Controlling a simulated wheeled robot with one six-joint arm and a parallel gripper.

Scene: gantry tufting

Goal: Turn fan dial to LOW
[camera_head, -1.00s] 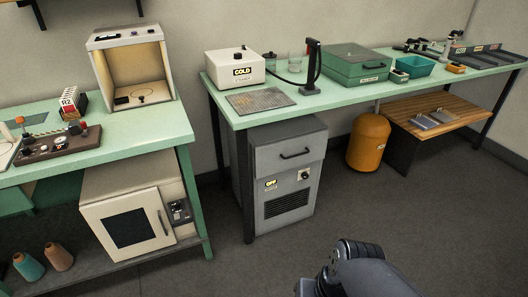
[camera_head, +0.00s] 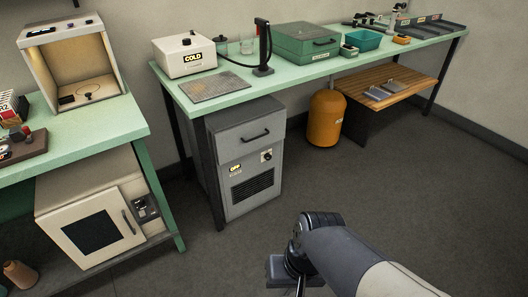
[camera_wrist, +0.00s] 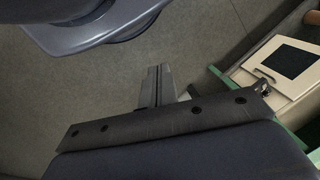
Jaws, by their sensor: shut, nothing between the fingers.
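A lit label (camera_head: 235,168) left of the dial reads OFF, above a dark vent grille (camera_head: 252,187). My gripper shows in the wrist view (camera_wrist: 155,88), shut and empty, over bare floor. In the head view my arm is at the bottom right, in front of the cabinet and well apart from the dial; the fingertips are hard to make out there.
The cabinet has a drawer with a black handle (camera_head: 256,136). A white COLD box (camera_head: 184,55) stands on the bench (camera_head: 290,72). An orange tank (camera_head: 326,118) and wooden shelf (camera_head: 385,88) are at right. A cream oven (camera_head: 92,222) is at left. The floor before the cabinet is clear.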

